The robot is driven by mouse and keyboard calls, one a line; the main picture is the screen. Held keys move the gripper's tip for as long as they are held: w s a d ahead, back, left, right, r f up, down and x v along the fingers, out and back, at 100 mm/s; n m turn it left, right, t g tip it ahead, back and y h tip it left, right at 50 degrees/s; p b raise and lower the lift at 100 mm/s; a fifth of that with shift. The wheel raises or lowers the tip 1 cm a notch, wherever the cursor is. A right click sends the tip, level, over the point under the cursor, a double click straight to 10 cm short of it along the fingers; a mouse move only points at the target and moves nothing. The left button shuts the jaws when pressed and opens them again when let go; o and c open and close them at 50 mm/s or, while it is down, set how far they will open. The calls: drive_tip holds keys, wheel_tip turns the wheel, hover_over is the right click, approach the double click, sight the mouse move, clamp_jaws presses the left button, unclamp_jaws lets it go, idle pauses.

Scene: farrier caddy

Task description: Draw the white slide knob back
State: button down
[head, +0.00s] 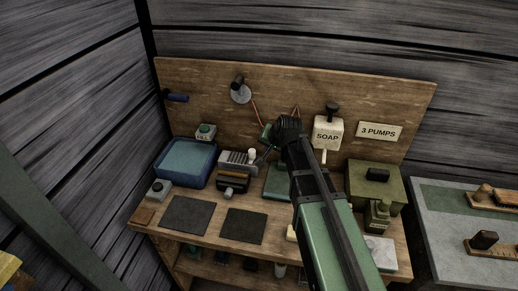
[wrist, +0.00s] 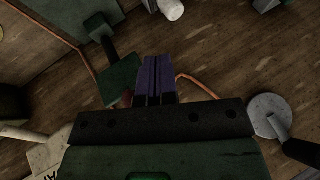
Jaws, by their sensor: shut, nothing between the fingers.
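The white slide knob (head: 252,154) stands at the right end of a grey slotted box (head: 237,162) on the bench in the head view. A white rounded piece (wrist: 172,9) at the top edge of the wrist view looks like the same knob, cut off by the frame. My gripper (head: 264,155) is just right of the knob in the head view; a gap between them is hard to judge. In the wrist view my gripper (wrist: 155,62) has its purple fingers together, with nothing between them, and the white piece lies beyond their tips.
A green block with a dark handle (wrist: 118,78) is close left of my fingers. An orange cord (wrist: 200,84) and a round disc (wrist: 268,114) are to their right. A blue basin (head: 185,163), soap dispenser (head: 327,133) and green box (head: 376,186) surround the bench. Two dark mats lie in front.

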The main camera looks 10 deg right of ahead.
sight(252, 155)
drive_tip(key=b+x, duration=0.8)
drive_tip(key=x, duration=0.2)
drive_tip(key=shift+w, duration=0.1)
